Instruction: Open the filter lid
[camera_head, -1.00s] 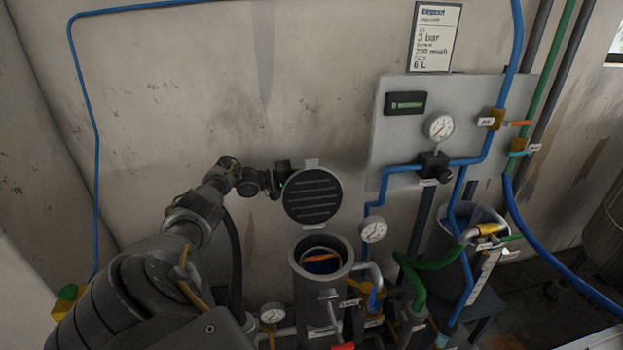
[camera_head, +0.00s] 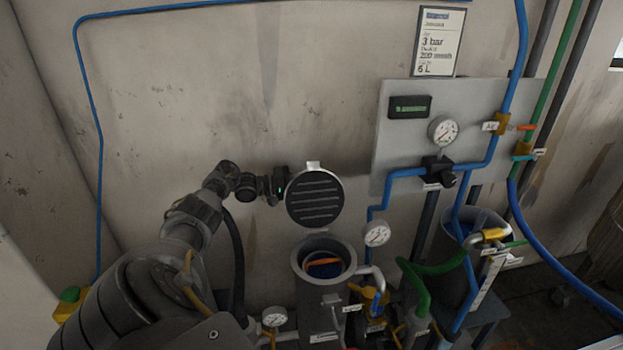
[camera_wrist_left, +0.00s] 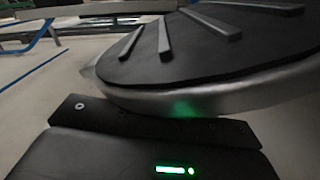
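The filter lid (camera_head: 315,198) is a round disc with a black ribbed inner face and a metal rim. It stands raised, roughly upright, above the open filter housing (camera_head: 325,258). Inside the housing mouth I see something blue with an orange strip (camera_head: 322,263). My left gripper (camera_head: 279,184) is at the lid's left edge. In the left wrist view the lid (camera_wrist_left: 205,50) fills the upper right, close against the gripper body. The fingertips are hidden behind or beside the lid, so I cannot tell whether they grip it. My right gripper is not in view.
A grey panel with a gauge (camera_head: 443,130), a green-lit display (camera_head: 409,107) and blue pipes stands to the right. A small gauge (camera_head: 376,233) and a yellow valve (camera_head: 374,297) sit beside the housing. A bucket (camera_head: 470,250) stands further right.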

